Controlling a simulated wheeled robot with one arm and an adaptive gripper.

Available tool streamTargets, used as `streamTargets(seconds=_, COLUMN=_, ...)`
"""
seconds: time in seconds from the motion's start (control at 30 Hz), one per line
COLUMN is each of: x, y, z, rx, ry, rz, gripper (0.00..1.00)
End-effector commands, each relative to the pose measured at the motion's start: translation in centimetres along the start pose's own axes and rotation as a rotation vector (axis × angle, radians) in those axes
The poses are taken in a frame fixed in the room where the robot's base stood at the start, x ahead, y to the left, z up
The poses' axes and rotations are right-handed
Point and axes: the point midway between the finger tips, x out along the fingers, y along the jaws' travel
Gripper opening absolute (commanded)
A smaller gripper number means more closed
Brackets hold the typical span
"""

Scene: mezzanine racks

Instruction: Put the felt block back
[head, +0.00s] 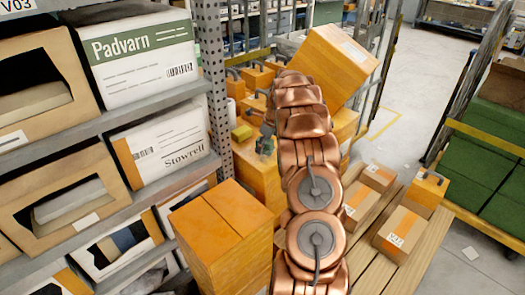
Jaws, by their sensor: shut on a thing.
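A small yellow-green block, which looks like the felt block (241,133), shows just left of my gripper, above the orange boxes and right of the rack post. My gripper (258,141) is a small grey shape at the far end of my copper arm, partly hidden behind the arm. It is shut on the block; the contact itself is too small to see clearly.
A perforated rack post (213,80) and shelves with cartons, including a Padvarn box (140,58), stand at left. A large orange carton (222,235) is in front. A wooden pallet (428,240) with small boxes lies at right, near a cart with green crates (495,130).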

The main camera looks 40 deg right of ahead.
Motion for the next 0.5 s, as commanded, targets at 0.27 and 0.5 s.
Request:
streamTargets(seconds=0.27, x=1.3, y=-0.1, z=-0.5, rx=0.004, ry=0.001, rz=0.004, gripper=0.18)
streamTargets(seconds=0.5, x=3.3, y=-0.1, z=-0.9, rx=0.001, ry=-0.001, rz=0.0, gripper=0.18)
